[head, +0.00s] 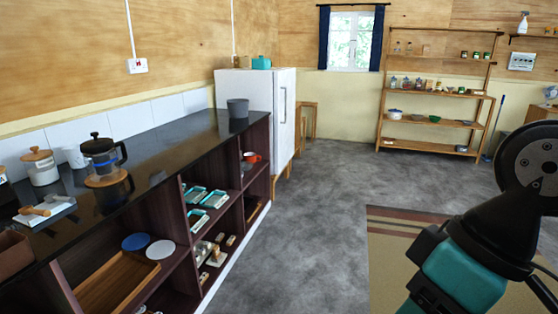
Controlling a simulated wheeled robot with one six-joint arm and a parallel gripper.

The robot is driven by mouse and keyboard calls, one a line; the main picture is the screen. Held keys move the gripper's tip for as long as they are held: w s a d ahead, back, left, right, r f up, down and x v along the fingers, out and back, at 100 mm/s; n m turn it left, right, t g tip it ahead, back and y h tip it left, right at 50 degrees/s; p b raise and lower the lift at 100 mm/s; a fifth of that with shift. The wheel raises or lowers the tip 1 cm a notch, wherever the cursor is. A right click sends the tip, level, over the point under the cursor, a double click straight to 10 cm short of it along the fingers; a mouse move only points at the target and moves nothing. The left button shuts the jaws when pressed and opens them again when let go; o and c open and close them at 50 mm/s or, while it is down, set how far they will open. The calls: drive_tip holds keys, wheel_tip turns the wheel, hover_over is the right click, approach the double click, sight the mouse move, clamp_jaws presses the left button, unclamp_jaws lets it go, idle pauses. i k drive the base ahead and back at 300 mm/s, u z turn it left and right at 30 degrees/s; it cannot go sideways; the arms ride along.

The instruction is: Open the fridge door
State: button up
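The white fridge (285,117) stands at the far end of the counter, against the back wall. Its door faces right, is seen at a slant and looks shut. A thin upright handle (284,105) shows on the door. My arm fills the lower right of the head view, far from the fridge. My gripper is not in view.
The dark counter (165,147) with open shelves runs along the left up to the fridge. Grey floor (305,215) is clear between counter and rug (385,270). A wooden stool (308,122) stands just beyond the fridge. A wooden shelf rack (432,147) stands at the back right.

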sight(284, 80)
drive_tip(key=z, duration=0.15)
drive_tip(key=i, duration=5.5)
drive_tip(key=u, duration=0.2)
